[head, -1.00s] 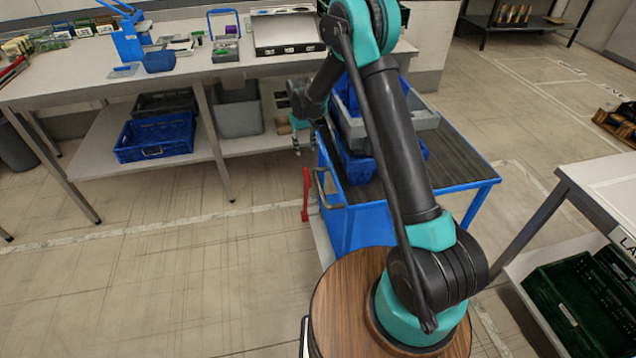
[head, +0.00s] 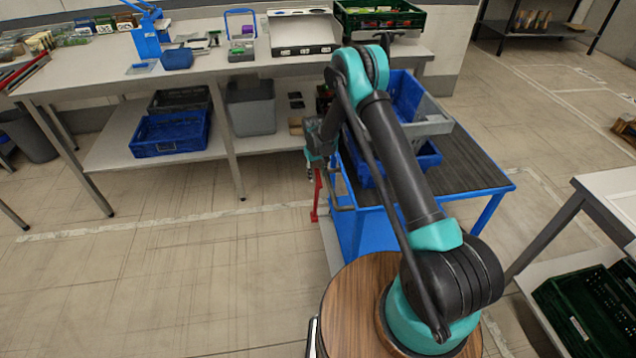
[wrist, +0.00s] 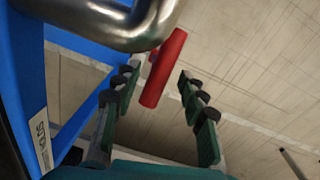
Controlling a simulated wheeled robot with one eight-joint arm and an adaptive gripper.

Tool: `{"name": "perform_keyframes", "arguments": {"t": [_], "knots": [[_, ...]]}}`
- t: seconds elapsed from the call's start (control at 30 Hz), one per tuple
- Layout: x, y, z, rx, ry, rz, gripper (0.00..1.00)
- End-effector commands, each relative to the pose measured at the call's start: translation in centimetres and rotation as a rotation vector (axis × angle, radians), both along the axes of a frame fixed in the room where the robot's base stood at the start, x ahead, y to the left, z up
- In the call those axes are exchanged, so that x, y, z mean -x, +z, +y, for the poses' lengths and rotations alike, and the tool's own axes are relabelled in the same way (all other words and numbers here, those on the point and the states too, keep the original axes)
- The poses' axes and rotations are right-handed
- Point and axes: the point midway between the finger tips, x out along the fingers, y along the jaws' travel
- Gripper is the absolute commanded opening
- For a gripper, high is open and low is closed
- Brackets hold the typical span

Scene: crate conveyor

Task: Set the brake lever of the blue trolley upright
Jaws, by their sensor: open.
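The blue trolley (head: 476,194) stands in front of my base, with a dark ribbed top. Its red brake lever (head: 316,200) is at its left end, beside the bent metal push handle (head: 343,204). The lever's upper part is close to my gripper (head: 314,166), which partly covers it. In the wrist view, the red lever's bar (wrist: 164,68) lies between and beyond the two open fingers of my gripper (wrist: 156,80), nearer the left finger. No grip on it shows. The metal handle (wrist: 135,28) crosses close above the left finger. The lever's exact tilt is hard to tell.
Blue and grey crates (head: 428,123) are stacked on the trolley, partly behind my arm. A workbench (head: 110,72) with a lower shelf runs behind. A white table (head: 612,198) stands at right above a dark green crate (head: 580,312). The floor at left is clear.

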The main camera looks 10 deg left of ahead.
Motion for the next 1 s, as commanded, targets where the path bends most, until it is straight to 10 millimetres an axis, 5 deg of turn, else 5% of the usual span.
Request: {"name": "perform_keyframes", "arguments": {"t": [0.3, 0.67, 1.0], "knots": [[-0.1, -4.0, -0.2, 0.0, 0.0, 0.0, 0.42], [-0.1, -4.6, -0.2, 0.0, 0.0, 0.0, 0.42], [-0.1, -4.5, -0.2, 0.0, 0.001, 0.0, 0.02]]}}
